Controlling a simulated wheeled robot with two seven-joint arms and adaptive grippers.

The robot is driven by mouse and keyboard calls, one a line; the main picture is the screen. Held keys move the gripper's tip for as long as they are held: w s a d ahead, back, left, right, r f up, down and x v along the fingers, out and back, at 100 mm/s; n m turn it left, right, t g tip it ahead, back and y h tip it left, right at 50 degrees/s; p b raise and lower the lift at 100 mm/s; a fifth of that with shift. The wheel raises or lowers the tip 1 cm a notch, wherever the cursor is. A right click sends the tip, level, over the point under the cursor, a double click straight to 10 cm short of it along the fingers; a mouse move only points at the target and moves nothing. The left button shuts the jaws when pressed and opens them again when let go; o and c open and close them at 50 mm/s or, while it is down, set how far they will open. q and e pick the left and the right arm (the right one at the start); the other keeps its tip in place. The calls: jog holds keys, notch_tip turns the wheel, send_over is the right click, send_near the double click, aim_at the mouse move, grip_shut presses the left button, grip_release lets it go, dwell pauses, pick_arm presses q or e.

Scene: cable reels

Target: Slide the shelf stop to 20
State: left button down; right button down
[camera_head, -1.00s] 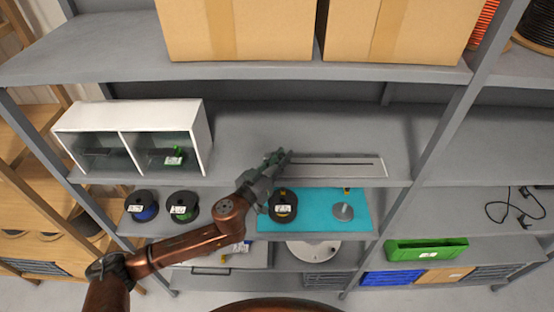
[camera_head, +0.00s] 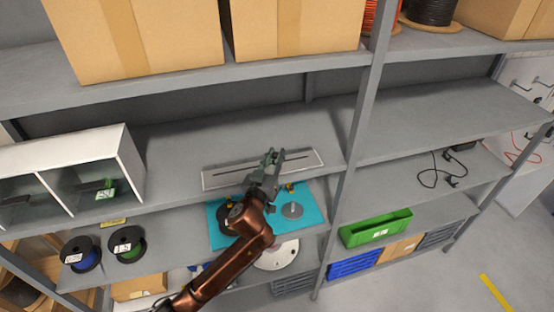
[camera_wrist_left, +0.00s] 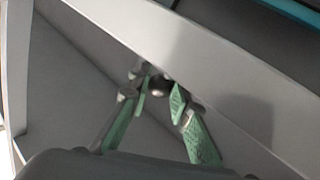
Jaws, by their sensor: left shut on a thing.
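A pale flat panel with a long dark slot (camera_head: 222,180) lies on the middle shelf. My left gripper (camera_head: 275,155) is over the middle to right part of this panel, and hides part of the slot. In the left wrist view, the green-padded fingers of this gripper (camera_wrist_left: 159,95) are closed around a small dark round knob (camera_wrist_left: 160,84), which I take for the shelf stop. No scale numbers can be read, so its exact position cannot be told. My right gripper is not in view.
A white two-bay cabinet (camera_head: 131,165) stands left on the same shelf. Below are a turquoise mat (camera_head: 313,215) and wire spools (camera_head: 127,244). A shelf upright (camera_head: 352,160) stands right of the panel.

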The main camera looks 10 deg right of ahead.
pick_arm(q)
jog(key=shift+d, duration=0.15)
jog(key=shift+w+r, duration=0.1)
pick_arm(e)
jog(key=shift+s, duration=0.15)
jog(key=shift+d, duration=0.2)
pick_arm(q)
jog(key=c, duration=1.7)
grip_release()
jog(key=shift+c, duration=0.2)
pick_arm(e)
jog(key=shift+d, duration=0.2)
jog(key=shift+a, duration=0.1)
pick_arm(q)
jog(key=shift+s, duration=0.35)
jog(key=v, duration=1.1)
jog(key=shift+s, duration=0.15)
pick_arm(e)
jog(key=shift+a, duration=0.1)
